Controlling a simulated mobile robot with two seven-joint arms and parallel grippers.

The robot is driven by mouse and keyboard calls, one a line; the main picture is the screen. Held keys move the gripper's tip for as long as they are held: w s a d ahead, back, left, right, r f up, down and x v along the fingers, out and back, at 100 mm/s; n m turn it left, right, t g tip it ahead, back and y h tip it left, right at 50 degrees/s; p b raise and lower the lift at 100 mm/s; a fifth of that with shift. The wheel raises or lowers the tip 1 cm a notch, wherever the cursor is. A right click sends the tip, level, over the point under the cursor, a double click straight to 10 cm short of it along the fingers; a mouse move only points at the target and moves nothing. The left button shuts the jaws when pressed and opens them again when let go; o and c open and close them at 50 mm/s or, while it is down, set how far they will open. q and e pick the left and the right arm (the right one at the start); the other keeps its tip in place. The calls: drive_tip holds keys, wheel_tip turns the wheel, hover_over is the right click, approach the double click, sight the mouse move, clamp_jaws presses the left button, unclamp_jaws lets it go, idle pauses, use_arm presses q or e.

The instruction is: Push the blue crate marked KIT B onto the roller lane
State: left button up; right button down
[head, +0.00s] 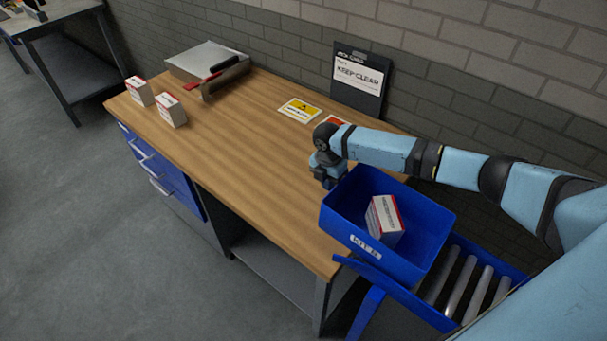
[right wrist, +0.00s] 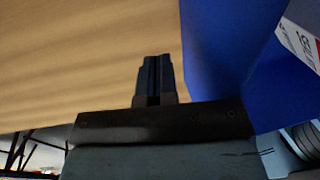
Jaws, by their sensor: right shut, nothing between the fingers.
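The blue crate (head: 405,268), with a KIT B label on its front wall, sits at the right end of the wooden table (head: 235,150). It reaches past the table end over the start of the roller lane (head: 463,279). A white and red box (head: 384,220) lies inside it. My right gripper (head: 328,182) is shut and empty, pointing down beside the crate's left wall. In the right wrist view its fingers (right wrist: 153,78) are close beside the blue wall (right wrist: 225,50); I cannot tell whether they touch. My left gripper is out of view.
Two white and red boxes (head: 171,111) stand at the table's far left, near a grey case (head: 208,62). A yellow sign card (head: 299,110) lies near the wall, and a KEEP CLEAR board (head: 358,80) stands behind. The middle of the table is clear.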

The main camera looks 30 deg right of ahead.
drive_tip(key=shift+s+d+r+p, duration=0.1)
drive_tip(key=shift+s+d+p, duration=0.1)
drive_tip(key=shift+s+p, duration=0.3)
drive_tip(key=s+p, duration=0.1)
drive_tip(key=s+d+p, duration=0.1)
drive_tip(key=s+p, duration=0.1)
drive_tip(key=s, duration=0.1)
drive_tip(key=shift+d, duration=0.35)
drive_tip(key=shift+s+f, duration=0.1)
drive_tip(key=shift+f, duration=0.2)
drive_tip(key=shift+w+a+b, duration=0.35)
drive_tip(key=shift+w, duration=0.55)
drive_tip(key=shift+w+a+b, duration=0.35)
drive_tip(key=shift+w, duration=0.5)
drive_tip(key=shift+w+a, duration=0.2)
drive_tip(key=shift+w, duration=0.3)
drive_tip(key=shift+r, duration=0.15)
